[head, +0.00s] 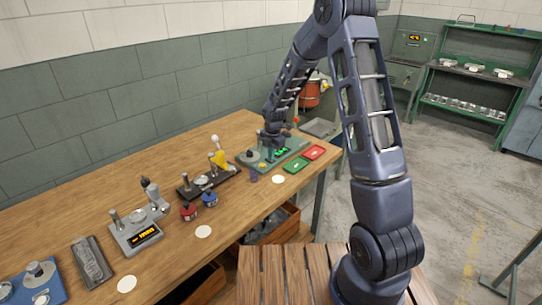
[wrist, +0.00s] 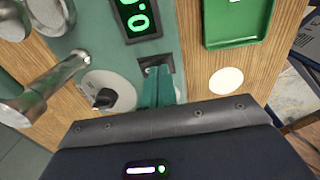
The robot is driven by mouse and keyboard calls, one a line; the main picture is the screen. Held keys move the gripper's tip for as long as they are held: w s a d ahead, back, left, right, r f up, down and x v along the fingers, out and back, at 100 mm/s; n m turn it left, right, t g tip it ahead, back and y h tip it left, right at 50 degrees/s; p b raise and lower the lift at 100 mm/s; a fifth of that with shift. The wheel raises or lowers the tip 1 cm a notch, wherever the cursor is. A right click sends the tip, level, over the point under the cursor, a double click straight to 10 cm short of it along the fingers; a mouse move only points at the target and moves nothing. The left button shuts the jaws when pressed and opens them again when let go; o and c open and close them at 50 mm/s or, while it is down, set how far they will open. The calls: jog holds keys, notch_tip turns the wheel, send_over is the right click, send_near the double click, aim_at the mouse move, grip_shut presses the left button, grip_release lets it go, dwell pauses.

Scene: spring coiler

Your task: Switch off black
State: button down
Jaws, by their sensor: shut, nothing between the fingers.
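My gripper (wrist: 159,72) is shut and empty in the wrist view. Its fingertips are close to a dark square fitting (wrist: 173,60) on a teal machine plate; I cannot tell whether they touch. A black knob (wrist: 104,98) on a pale round dial lies just left of the fingers. A green digital display (wrist: 138,18) is above them. In the head view my arm reaches down over the green-based machine (head: 292,148) at the table's far end. A black-based machine (head: 222,179) with a yellow part and a white-tipped lever stands nearer; its switch is too small to make out.
A green tray (head: 295,165) and a red tray (head: 314,152) lie beside the green-based machine. White discs lie along the table's front edge.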

notch_tip(320, 180, up, 14)
jog(key=s+d, duration=0.1)
jog(key=shift+f, duration=0.25)
dwell(0.5)
jog(key=shift+w+a, duration=0.35)
jog(key=shift+a, duration=0.15)
jog(key=f, duration=0.9)
jog(key=w+a+f, duration=0.1)
jog(key=f, duration=0.3)
jog(key=shift+a+f, duration=0.1)
jog(key=shift+f, duration=0.3)
